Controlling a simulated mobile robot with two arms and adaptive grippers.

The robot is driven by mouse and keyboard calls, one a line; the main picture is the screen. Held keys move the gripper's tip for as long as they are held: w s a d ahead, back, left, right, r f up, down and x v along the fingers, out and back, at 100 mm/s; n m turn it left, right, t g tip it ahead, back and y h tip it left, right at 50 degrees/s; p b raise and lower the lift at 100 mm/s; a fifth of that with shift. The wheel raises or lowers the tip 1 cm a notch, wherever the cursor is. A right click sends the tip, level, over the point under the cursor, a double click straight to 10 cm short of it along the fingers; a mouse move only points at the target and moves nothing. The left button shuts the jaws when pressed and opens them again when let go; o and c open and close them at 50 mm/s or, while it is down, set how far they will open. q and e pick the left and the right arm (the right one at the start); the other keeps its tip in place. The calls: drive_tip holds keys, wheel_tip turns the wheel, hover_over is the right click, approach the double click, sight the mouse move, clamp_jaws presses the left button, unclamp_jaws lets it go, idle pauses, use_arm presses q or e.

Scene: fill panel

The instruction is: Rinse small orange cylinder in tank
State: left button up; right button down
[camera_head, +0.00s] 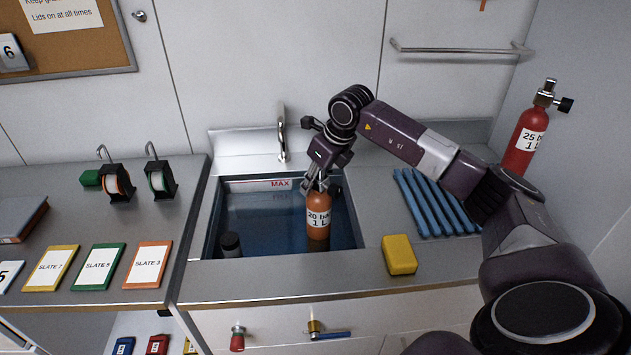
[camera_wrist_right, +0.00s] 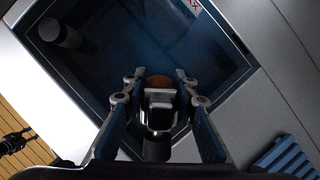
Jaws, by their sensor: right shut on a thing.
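The small orange cylinder (camera_head: 318,222) carries a white label reading "20 ba" and "1 L". It is upright inside the opening of the tank (camera_head: 207,240), on its right side. My right gripper (camera_head: 318,188) is shut on its top end from above. In the right wrist view the gripper's fingers (camera_wrist_right: 157,90) are on both sides of the valve, with the orange top (camera_wrist_right: 159,82) just beyond. The tank holds bluish water under a "MAX" mark. How deep the cylinder's lower end is in the water I cannot tell. My left gripper is not in view.
A dark cylindrical object (camera_head: 230,244) stands in the tank's front left corner. A tap (camera_head: 282,135) rises behind the tank. A yellow sponge (camera_head: 399,255) and a blue rack (camera_head: 434,203) are to the right. A red cylinder (camera_head: 525,142) stands at far right. Slates lie left.

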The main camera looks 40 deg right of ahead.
drive_tip(key=shift+s+d+r, duration=0.15)
drive_tip(key=shift+s+d, duration=0.1)
drive_tip(key=shift+d, duration=0.25)
drive_tip(key=shift+s+d+r, duration=0.15)
drive_tip(key=shift+s+d, duration=0.05)
drive_tip(key=shift+d, duration=0.25)
idle(0.7)
drive_tip(key=shift+w+a, duration=0.35)
drive_tip(key=shift+a, duration=0.2)
drive_tip(key=shift+w+a, duration=0.3)
drive_tip(key=shift+a, duration=0.2)
idle(0.5)
idle(0.8)
wheel_tip(320, 180, up, 26)
drive_tip(key=p, duration=1.9)
idle(0.4)
